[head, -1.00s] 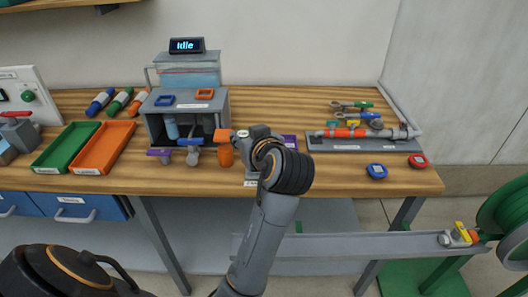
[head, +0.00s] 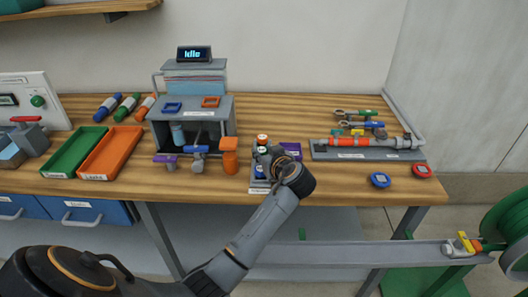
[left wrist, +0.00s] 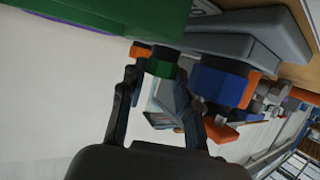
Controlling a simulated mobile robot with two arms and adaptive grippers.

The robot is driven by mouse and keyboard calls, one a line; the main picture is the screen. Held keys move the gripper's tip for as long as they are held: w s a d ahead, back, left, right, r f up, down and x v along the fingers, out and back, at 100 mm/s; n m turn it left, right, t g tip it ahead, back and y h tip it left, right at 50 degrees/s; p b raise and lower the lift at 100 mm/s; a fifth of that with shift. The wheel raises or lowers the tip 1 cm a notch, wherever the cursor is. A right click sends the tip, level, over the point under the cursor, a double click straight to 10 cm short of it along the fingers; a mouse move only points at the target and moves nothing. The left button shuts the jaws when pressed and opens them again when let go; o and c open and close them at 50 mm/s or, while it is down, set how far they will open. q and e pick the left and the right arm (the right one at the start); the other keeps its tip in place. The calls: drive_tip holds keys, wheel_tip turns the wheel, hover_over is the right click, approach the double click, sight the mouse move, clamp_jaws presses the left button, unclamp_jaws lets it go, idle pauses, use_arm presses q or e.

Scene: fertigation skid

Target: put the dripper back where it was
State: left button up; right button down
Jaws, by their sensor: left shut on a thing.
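My left gripper (head: 264,153) is over the front part of the bench, at a small labelled grey holder (head: 259,188). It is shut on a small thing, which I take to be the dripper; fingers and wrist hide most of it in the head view. In the left wrist view a small green piece (left wrist: 163,62) shows between the fingertips of the left gripper (left wrist: 158,82). A red-topped piece (head: 262,139) with a white band and a blue piece (head: 258,168) show beside the fingers. I cannot tell whether the held thing touches the holder. My right gripper is out of view.
An orange fitting (head: 229,158) stands just left of the gripper, before the grey cabinet (head: 216,104). A purple block (head: 292,150) is close on the right. Green (head: 58,169) and orange (head: 92,169) trays lie left. Free wood lies right of the gripper.

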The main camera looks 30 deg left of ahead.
use_arm(q)
drive_tip(key=shift+f, duration=0.2)
drive_tip(key=shift+f, duration=0.1)
drive_tip(key=shift+f, duration=0.15)
drive_tip(key=o, duration=0.9)
drive_tip(key=shift+r, duration=0.35)
drive_tip(key=b+v, duration=0.1)
drive_tip(key=v, duration=0.9)
drive_tip(key=shift+s+d, duration=0.2)
drive_tip(key=shift+d, duration=0.1)
drive_tip(key=shift+s+d+r, duration=0.3)
drive_tip(key=shift+s+d, duration=0.1)
drive_tip(key=shift+d, duration=0.1)
